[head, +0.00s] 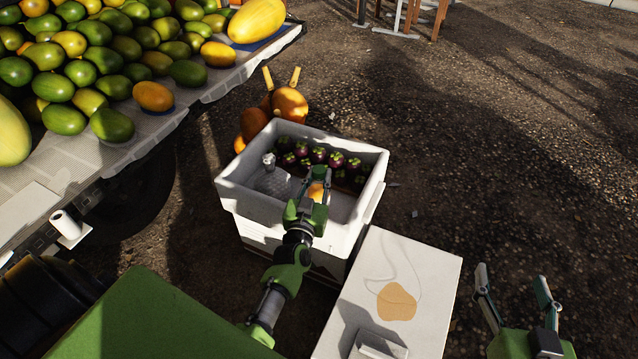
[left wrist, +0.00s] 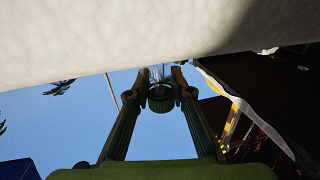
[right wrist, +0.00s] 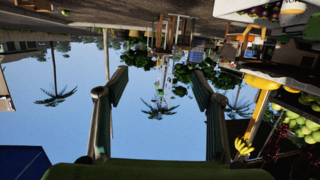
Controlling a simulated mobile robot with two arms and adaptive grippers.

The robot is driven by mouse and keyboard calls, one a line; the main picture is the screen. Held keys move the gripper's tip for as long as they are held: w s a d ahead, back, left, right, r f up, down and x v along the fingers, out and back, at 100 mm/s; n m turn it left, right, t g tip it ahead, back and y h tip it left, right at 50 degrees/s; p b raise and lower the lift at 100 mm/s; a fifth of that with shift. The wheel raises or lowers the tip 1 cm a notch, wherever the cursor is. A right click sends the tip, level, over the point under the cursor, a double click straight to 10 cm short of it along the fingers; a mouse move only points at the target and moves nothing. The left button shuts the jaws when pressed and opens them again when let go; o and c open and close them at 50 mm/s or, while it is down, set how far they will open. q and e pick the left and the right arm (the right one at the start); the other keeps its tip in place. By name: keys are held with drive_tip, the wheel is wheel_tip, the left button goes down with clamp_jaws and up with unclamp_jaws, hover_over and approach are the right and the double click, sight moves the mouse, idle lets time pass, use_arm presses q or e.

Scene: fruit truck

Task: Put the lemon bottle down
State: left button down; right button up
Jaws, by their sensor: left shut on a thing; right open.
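My left gripper (head: 316,180) reaches down into a white foam box and is shut. In the left wrist view its fingers (left wrist: 160,88) close on the ridged dark green cap of the lemon bottle (left wrist: 160,105). A small yellow-orange part of the bottle (head: 316,191) shows by the fingertips in the head view; the rest is hidden by the gripper. I cannot tell whether the bottle touches the box floor. My right gripper (head: 515,290) is open and empty at the lower right; its spread fingers also show in the right wrist view (right wrist: 158,85).
The white foam box (head: 245,201) holds several mangosteens (head: 318,155) and a clear bottle-like item (head: 270,182). A mango-laden stall (head: 205,92) is at upper left. Ground at right is clear.

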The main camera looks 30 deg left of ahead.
use_arm(q)
drive_tip(key=shift+f, duration=0.65)
use_arm(e)
drive_tip(key=shift+w+a+r+t+y, duration=0.15)
drive_tip(key=shift+r+t, duration=0.2)
drive_tip(key=shift+r, duration=0.35)
drive_tip(key=shift+w+a+r+t+y, duration=0.1)
drive_tip(key=shift+w+r+t, duration=0.1)
drive_tip(key=shift+r+t, duration=0.35)
drive_tip(key=shift+w+a+r+t+y, duration=0.15)
drive_tip(key=shift+r+t, duration=0.05)
drive_tip(key=shift+r, duration=0.65)
use_arm(q)
drive_tip(key=shift+f+b, duration=0.1)
drive_tip(key=shift+b, duration=0.2)
use_arm(e)
drive_tip(key=shift+r, duration=0.1)
use_arm(q)
drive_tip(key=c, duration=1.8)
unclamp_jaws()
use_arm(e)
drive_tip(key=shift+r, duration=0.1)
use_arm(q)
drive_tip(key=shift+o, duration=0.2)
